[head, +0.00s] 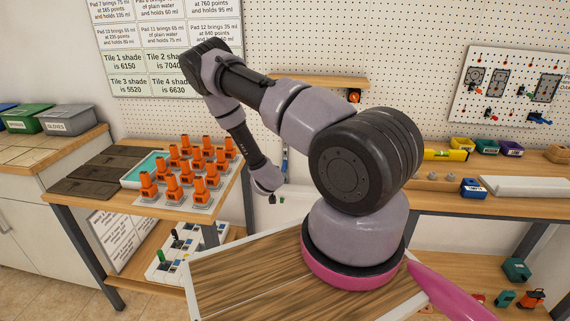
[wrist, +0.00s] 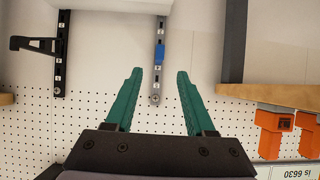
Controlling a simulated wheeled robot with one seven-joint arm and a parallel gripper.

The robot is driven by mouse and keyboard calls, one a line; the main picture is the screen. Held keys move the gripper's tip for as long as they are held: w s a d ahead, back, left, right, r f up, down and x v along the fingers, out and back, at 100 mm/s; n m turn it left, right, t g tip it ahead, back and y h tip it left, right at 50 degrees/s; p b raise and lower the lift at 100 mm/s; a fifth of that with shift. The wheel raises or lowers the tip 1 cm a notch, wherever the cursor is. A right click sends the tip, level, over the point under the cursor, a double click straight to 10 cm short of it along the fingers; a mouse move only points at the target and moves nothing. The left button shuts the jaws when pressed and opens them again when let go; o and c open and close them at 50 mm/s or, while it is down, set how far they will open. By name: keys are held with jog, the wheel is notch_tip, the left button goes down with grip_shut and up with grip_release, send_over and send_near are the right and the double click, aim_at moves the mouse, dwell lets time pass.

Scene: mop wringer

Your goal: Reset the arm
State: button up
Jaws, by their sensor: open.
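My arm rises from a pink-rimmed base in the middle of the head view, bends up to the left, then folds down. My gripper (head: 275,200) hangs at its lower end, just right of the table with the orange bottles, and looks small there. In the wrist view my gripper (wrist: 159,75) shows two green fingers spread apart with nothing between them. A grey strip with a blue slider (wrist: 160,54) is seen behind the gap, and I cannot tell how far away it is.
A black bracket (wrist: 40,45) shows in the wrist view. A shelf (head: 320,81) is on the pegboard behind my arm.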

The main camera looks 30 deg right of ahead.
jog(key=s+a+r+m+g+y, duration=0.1)
jog(key=a+r+y, duration=0.3)
jog(key=r, duration=1.3)
jog(key=s+a+r+m+g+y, duration=0.15)
jog(key=a+r, duration=0.45)
jog(key=r, duration=1.2)
jog(key=s+a+r+n+y, duration=0.3)
jog(key=s+a+r, duration=0.1)
jog(key=s+r, duration=0.95)
jog(key=s+r+n, duration=0.1)
jog(key=s+r, duration=0.1)
jog(key=s, duration=0.6)
jog(key=s+a+r+n, duration=0.1)
jog(key=s+r, duration=0.2)
jog(key=s, duration=0.5)
jog(key=shift+r, duration=0.35)
